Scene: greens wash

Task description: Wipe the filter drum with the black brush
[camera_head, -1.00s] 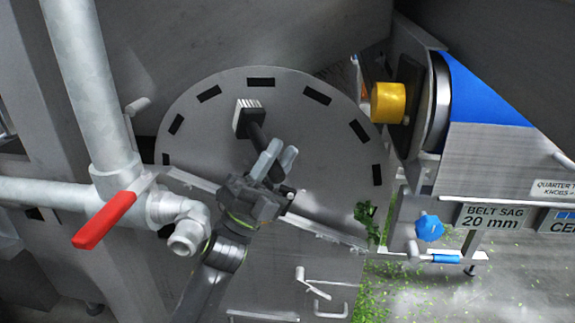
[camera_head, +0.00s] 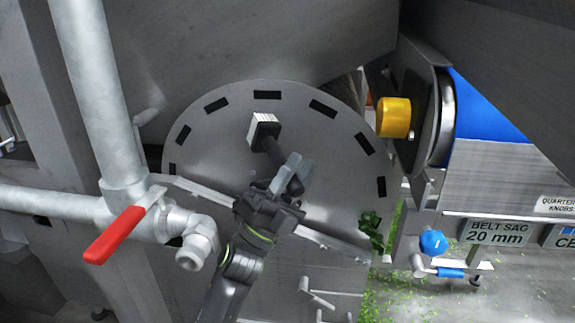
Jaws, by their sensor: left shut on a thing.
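The filter drum (camera_head: 225,127) is a round grey metal disc with black slots around its rim, in the middle of the head view. My left gripper (camera_head: 287,176) is in front of the drum's lower half, shut on the handle of the black brush (camera_head: 272,148). The brush head, with pale bristles, points up and to the left and lies over the upper middle of the drum face. I cannot tell whether the bristles touch the drum. My right gripper is not in view.
A grey pipe with a red valve lever (camera_head: 114,235) stands left of my left arm. A yellow knob (camera_head: 393,117) and a blue knob (camera_head: 432,242) are at the right. Leafy greens (camera_head: 371,230) hang at the drum's lower right, with green bits on the floor.

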